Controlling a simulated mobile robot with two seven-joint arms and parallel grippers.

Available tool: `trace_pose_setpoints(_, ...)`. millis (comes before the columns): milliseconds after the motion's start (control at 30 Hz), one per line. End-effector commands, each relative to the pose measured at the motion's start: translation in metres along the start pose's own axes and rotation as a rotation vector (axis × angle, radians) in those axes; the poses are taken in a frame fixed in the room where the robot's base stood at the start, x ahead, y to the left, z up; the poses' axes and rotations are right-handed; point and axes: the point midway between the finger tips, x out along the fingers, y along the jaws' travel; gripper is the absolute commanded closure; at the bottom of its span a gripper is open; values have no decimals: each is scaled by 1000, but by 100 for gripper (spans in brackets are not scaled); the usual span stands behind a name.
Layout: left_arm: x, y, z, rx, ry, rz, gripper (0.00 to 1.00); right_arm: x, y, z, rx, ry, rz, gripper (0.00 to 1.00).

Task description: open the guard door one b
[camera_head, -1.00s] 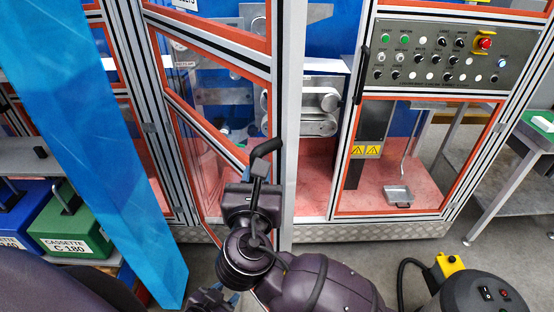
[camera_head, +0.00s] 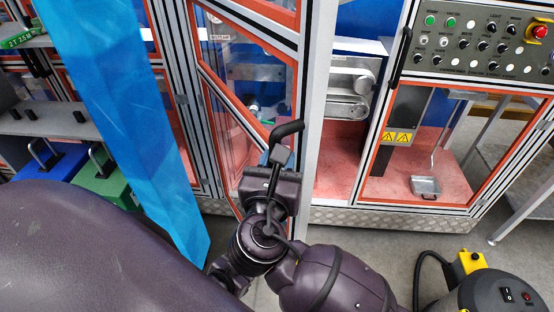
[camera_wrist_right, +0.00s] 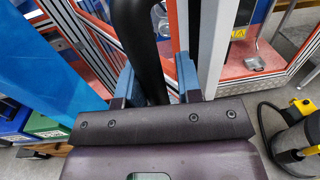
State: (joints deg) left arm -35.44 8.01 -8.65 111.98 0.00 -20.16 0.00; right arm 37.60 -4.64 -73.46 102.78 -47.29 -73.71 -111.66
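The guard door (camera_head: 250,110) has an orange-edged frame with clear panes and stands ajar, its free edge swung out from the machine. An open gap shows to the right of its grey edge post. Its black handle (camera_head: 286,131) sticks out near that edge. My right gripper (camera_wrist_right: 155,80) has its blue fingers on either side of the handle and appears shut on it; the exact contact is partly hidden. In the head view the right gripper (camera_head: 272,168) is seen from above. My left gripper is not in view; a large purple arm part of mine fills the lower left.
A control panel (camera_head: 485,40) with a red emergency button is at upper right. A blue slanting panel (camera_head: 125,110) stands close on the left, before shelved cassettes. A yellow-and-dark floor machine (camera_head: 480,285) stands at lower right. Bare floor shows below the cabinet.

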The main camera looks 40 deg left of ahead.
Motion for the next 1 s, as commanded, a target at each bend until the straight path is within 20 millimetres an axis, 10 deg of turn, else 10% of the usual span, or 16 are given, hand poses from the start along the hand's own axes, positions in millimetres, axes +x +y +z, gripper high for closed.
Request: trace_pose_setpoints(1000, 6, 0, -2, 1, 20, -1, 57, -75, 0, 1, 2, -2, 0, 67)
